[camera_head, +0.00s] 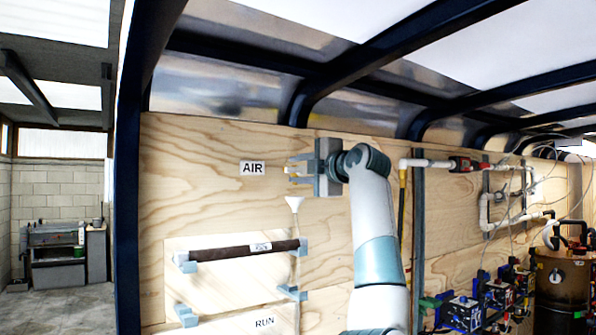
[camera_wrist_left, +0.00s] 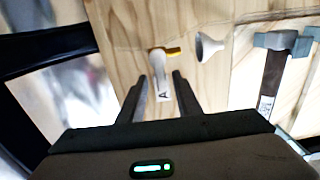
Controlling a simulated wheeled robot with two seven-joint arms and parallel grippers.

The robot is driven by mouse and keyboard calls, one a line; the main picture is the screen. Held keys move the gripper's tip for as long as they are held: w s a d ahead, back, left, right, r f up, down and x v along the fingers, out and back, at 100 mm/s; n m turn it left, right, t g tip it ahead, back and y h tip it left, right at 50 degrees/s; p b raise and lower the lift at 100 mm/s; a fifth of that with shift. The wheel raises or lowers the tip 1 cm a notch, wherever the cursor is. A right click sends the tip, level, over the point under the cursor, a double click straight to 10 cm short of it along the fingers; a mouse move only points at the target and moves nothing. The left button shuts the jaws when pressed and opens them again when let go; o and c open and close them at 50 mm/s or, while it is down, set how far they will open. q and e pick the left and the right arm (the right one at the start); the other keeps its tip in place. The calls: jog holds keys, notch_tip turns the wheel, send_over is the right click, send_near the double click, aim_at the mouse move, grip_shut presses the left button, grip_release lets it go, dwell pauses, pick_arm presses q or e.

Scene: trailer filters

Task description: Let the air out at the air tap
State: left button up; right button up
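The air tap shows in the left wrist view as a small white fitting (camera_wrist_left: 156,58) with a yellow lever (camera_wrist_left: 173,51), just beyond the fingertips. The white AIR label (camera_head: 252,168) is on the plywood wall, left of the gripper in the head view. Part of a label with an A (camera_wrist_left: 163,97) shows between the fingers in the left wrist view. My left gripper (camera_head: 290,169) is open at the wall; its two fingers (camera_wrist_left: 160,76) are apart with the tap ahead of them. In the head view the gripper mostly hides the tap. My right gripper is not in view.
A white funnel (camera_head: 295,204) is just below the gripper. A dark filter tube (camera_head: 228,254) rests on blue-grey brackets, above a RUN label (camera_head: 265,322). White pipes (camera_head: 428,163) and pumps (camera_head: 462,312) are at the right. Dark roof ribs (camera_head: 395,45) run overhead.

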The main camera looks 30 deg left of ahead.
pick_arm(q)
jog(key=shift+s+d+f+b, duration=0.15)
jog(key=shift+s+d+b, duration=0.1)
jog(key=shift+d+b, duration=0.25)
jog(key=b+v, duration=0.6)
jog(key=v, duration=1)
jog(key=shift+d+b, duration=0.25)
jog(key=shift+b, duration=0.05)
jog(key=shift+w, duration=0.1)
